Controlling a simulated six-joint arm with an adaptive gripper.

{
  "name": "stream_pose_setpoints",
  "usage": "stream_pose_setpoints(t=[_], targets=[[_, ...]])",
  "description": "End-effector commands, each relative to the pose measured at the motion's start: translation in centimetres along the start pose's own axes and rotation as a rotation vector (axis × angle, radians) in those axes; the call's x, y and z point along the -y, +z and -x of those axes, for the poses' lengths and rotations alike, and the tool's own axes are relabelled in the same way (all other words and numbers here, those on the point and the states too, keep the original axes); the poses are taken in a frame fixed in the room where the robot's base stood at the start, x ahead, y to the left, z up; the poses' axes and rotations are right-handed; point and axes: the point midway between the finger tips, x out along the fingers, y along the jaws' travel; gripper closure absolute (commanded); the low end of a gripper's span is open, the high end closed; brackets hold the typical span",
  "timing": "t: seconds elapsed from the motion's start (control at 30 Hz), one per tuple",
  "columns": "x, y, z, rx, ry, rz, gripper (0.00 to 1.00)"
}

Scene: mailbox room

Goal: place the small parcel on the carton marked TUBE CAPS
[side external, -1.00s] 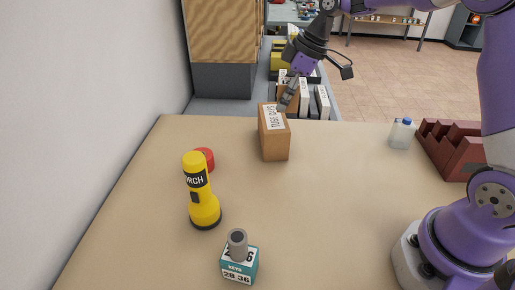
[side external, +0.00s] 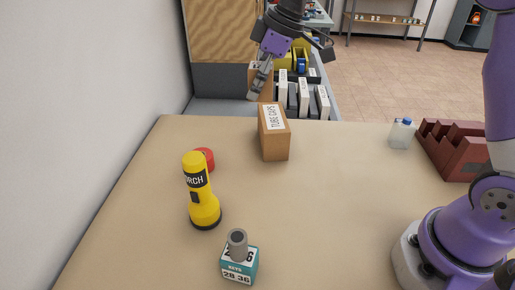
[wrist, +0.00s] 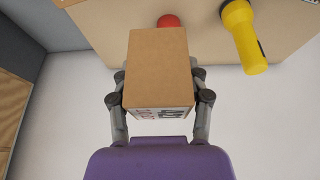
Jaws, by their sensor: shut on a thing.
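The carton marked TUBE CAPS (side external: 277,145) stands upright on the table near its far edge, with a white label on it. My gripper (side external: 256,92) is beyond that edge, behind and a little left of the carton. It is shut on the small parcel (side external: 254,72), a brown box partly hidden by the fingers in the side view. In the wrist view the parcel (wrist: 158,65) sits between the two fingers (wrist: 160,98), with a printed white label on its near side.
A bottle (side external: 401,134) and a dark red rack (side external: 452,150) are at the right. Several white-labelled boxes (side external: 303,98) stand behind the table.

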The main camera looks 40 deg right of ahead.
Motion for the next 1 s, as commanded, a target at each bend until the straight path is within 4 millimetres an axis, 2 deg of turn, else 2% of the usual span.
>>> stream_pose_setpoints(t=[0.03,0.2,0.4,0.47,0.73,1.0], targets=[[-1.4,0.8,-0.7,0.003,-0.001,-0.008,0.98],[-5.5,2.9,-2.6,0.001,0.000,-0.006,0.98],[-8.1,4.2,-3.8,0.000,0.000,-0.001,0.98],[-8.3,4.4,-4.0,0.000,0.000,0.000,0.98],[-8.2,5.8,-7.4,0.001,-0.002,0.000,0.98],[-8.3,5.9,-7.6,-0.001,0.000,0.002,0.98]])
